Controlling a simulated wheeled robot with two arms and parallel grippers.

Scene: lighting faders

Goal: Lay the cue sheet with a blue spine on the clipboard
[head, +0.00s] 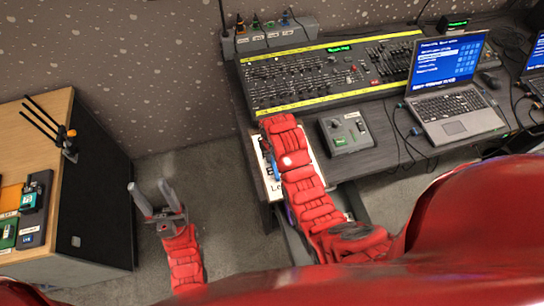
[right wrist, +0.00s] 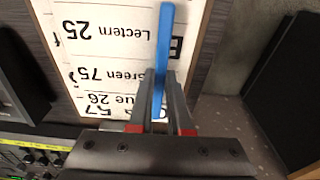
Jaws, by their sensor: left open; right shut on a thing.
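A white cue sheet with printed lines (right wrist: 95,60) and a raised blue spine (right wrist: 163,50) fills the upper middle of the right wrist view. My right gripper (right wrist: 162,85) is shut on the blue spine. In the head view the white page (head: 268,187) shows at the desk's left end, partly hidden by my right arm. My left gripper (head: 148,190) is open and empty above the floor.
A fader console (head: 330,75) lies along the back of the desk. A small grey control box (head: 345,132) stands right of my right arm, with a laptop (head: 450,110) beyond. A wooden-topped cabinet (head: 45,110) stands left. Floor between is clear.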

